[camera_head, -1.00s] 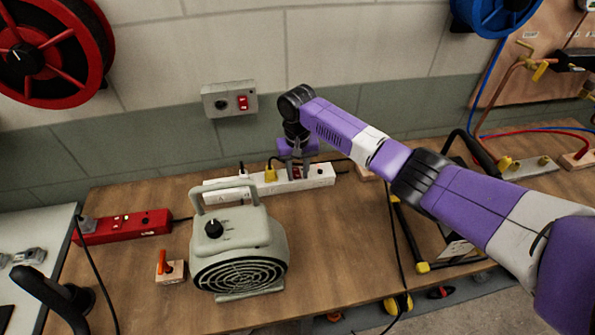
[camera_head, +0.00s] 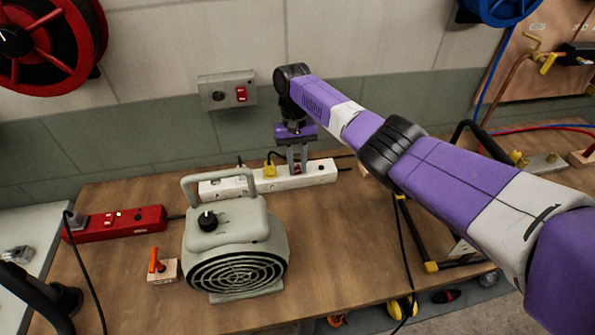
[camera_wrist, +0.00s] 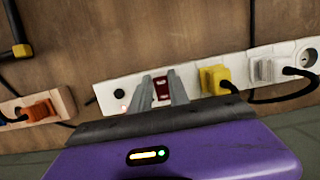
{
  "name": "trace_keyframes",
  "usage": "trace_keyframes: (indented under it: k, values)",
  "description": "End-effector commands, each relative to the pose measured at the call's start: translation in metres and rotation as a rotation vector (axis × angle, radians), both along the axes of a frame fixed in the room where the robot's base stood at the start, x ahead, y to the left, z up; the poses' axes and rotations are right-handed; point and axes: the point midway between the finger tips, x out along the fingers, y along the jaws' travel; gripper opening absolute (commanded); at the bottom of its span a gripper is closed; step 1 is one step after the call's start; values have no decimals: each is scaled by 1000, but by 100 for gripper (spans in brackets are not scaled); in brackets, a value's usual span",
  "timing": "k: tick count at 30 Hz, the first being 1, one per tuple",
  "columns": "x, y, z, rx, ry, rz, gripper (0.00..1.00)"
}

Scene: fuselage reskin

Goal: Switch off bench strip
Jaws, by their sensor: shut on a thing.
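The white bench strip (camera_head: 312,176) lies along the back of the bench. In the wrist view the strip (camera_wrist: 205,82) carries a red rocker switch (camera_wrist: 161,86), a black button and a small reddish glow beside it. My gripper (camera_head: 298,170) points down at the strip's right part. In the wrist view my gripper (camera_wrist: 164,80) has one finger on each side of the red switch and is shut on it. A yellow plug (camera_wrist: 214,80) and a pale plug (camera_wrist: 266,70) sit in the strip near the fingers. The switch is partly hidden by the fingers.
A grey-green fan heater (camera_head: 235,245) stands in front of the strip. A red power strip (camera_head: 115,224) lies at left, with an orange-handled switch block (camera_head: 160,266) nearby. A wall box (camera_head: 228,92) with a red switch hangs above. The bench's middle right is mostly clear.

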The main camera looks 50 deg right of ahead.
Motion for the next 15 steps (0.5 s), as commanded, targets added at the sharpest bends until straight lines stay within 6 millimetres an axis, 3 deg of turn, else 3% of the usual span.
trace_keyframes:
  k: [10,11,14,15]
  values:
    - [0,-2,1,1,5,-3,0]
    - [0,-2,1,1,5,-3,24]
    - [0,-1,1,2,6,-2,43]
    - [0,-1,1,3,5,-2,44]
